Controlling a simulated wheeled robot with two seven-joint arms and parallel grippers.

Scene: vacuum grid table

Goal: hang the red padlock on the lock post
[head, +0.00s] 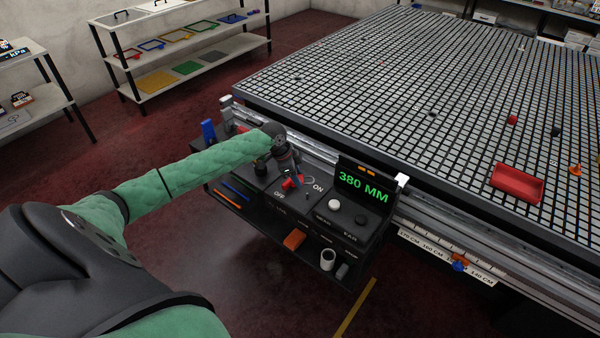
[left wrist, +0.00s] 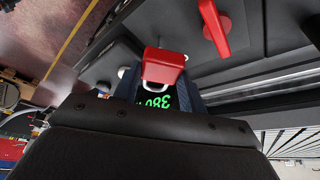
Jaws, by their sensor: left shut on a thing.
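The red padlock (left wrist: 163,62) is between the fingertips of my left gripper (left wrist: 158,88) in the left wrist view. Its pale metal shackle shows below the red body, on the side toward my palm. In the head view my left gripper (head: 289,174) is low over the control panel by the ON and OFF marks. Small red parts show under it; I cannot tell padlock from lever there. A red lever handle (left wrist: 214,28) stands beside the padlock in the wrist view. I cannot make out the lock post clearly. My right gripper is not in view.
A display reading 380 MM (head: 363,188) stands right of my left gripper, with a white knob (head: 335,205) before it. A shelf below holds a white cup (head: 327,259) and an orange block (head: 294,239). The grid table (head: 400,80) with a red tray (head: 517,184) lies behind.

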